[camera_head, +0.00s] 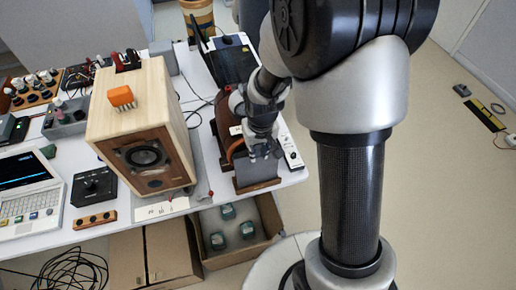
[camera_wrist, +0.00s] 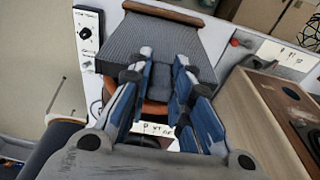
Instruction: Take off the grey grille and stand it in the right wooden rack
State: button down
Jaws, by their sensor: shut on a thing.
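My gripper (camera_head: 263,151) is shut on the grey grille (camera_head: 257,171) at the table's front right. The grille also shows in the wrist view (camera_wrist: 205,45), with my fingers (camera_wrist: 163,62) at its near edge. Its far edge meets the brown wooden rack (camera_head: 258,187), which shows as a bar in the wrist view (camera_wrist: 165,12). I cannot tell whether the grille is seated in a slot. The wooden speaker (camera_head: 178,135) stands to the left, its front bare with a dark round driver (camera_head: 143,157) showing.
An orange-brown curved object (camera_head: 236,148) stands close behind the grille. A white strip device (camera_head: 291,152) lies right of it. An orange block (camera_head: 120,96) sits on the speaker. A laptop (camera_head: 30,190) and black box (camera_head: 94,186) are left. An open carton (camera_head: 262,218) is on the floor below.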

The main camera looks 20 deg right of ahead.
jog(key=shift+f+b, duration=0.3)
jog(key=shift+f, duration=0.1)
jog(key=c, duration=1.4)
grip_release()
jog(key=shift+o, duration=0.2)
jog(key=shift+r, duration=0.1)
notch_tip(320, 180, up, 12)
jog(key=s, duration=0.2)
jog(key=s+r+t, duration=0.1)
jog(key=s+r, duration=0.4)
jog(key=s, duration=0.4)
jog(key=s+r+t, duration=0.1)
jog(key=s+r, duration=0.4)
jog(key=s, duration=0.3)
jog(key=shift+s+r+t, duration=0.3)
jog(key=shift+s+t, duration=0.1)
